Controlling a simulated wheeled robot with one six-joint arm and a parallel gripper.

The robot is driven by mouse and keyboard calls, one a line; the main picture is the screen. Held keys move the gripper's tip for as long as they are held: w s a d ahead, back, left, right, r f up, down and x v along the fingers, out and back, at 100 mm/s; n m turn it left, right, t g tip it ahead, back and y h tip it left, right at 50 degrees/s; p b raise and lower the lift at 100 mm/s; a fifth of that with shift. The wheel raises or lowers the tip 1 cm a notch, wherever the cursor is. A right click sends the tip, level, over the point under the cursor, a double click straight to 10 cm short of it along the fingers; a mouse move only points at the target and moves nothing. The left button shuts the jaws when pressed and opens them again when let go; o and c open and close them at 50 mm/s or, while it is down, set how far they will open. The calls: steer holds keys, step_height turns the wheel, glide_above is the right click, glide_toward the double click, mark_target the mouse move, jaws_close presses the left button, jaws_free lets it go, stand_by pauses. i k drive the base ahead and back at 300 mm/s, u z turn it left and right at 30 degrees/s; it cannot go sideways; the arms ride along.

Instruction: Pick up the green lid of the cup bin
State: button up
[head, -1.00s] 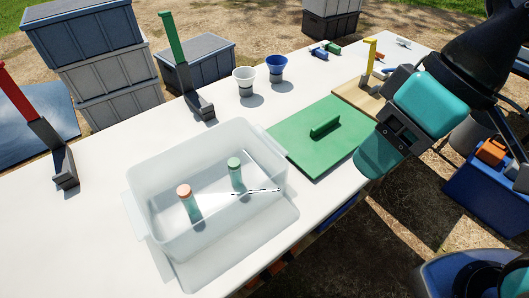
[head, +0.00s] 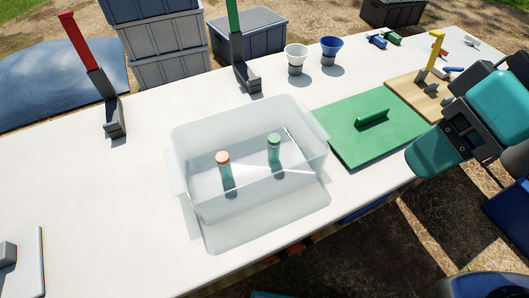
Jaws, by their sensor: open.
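The green lid (head: 350,145) is a flat square panel with a raised green bar handle (head: 373,118) across its middle. It lies flat at table level, right of the clear bin, with its handle uncovered. What lies under it is hidden. Teal and dark grey parts of my arm (head: 466,138) hang at the right, right of the lid's near right corner in the picture. I cannot make out any gripper fingers in the head view.
A clear bin (head: 195,200) with two capped vials stands left of the lid. White (head: 296,54) and blue (head: 331,46) cups stand behind. A wooden board (head: 400,88) with a yellow-handled tool (head: 434,55) is at the right. Red- (head: 80,42) and green-handled (head: 234,20) tools stand upright left of the cups.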

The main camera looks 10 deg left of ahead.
mark_target(362, 127)
steer(key=u, duration=0.05)
steer(key=k, duration=1.05)
steer(key=z, duration=0.9)
steer(key=i, duration=1.3)
steer(key=u, duration=0.95)
steer(key=i, duration=0.4)
steer(key=u, duration=0.45)
